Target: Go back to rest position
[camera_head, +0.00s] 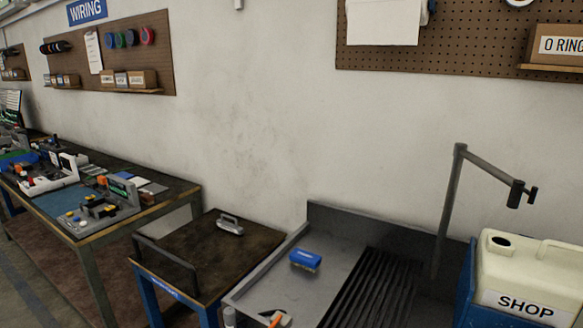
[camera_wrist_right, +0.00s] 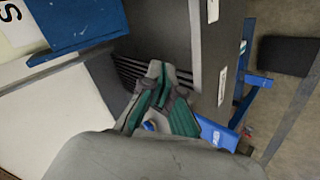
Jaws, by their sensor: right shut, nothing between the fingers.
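My right gripper (camera_wrist_right: 164,78) shows in the right wrist view, its grey fingers with teal pads brought together and nothing between them. It appears over the area beside the dark slatted sink surface. Neither gripper nor arm shows in the head view. My left gripper is out of view.
The head view shows a metal sink (camera_head: 330,212) with a blue brush (camera_head: 305,260) on its ledge. A blue-framed cart (camera_head: 205,250) stands left of it, bearing a grey handled object (camera_head: 230,224). A white SHOP container (camera_head: 530,270) is at right, a cluttered workbench (camera_head: 180,190) at left.

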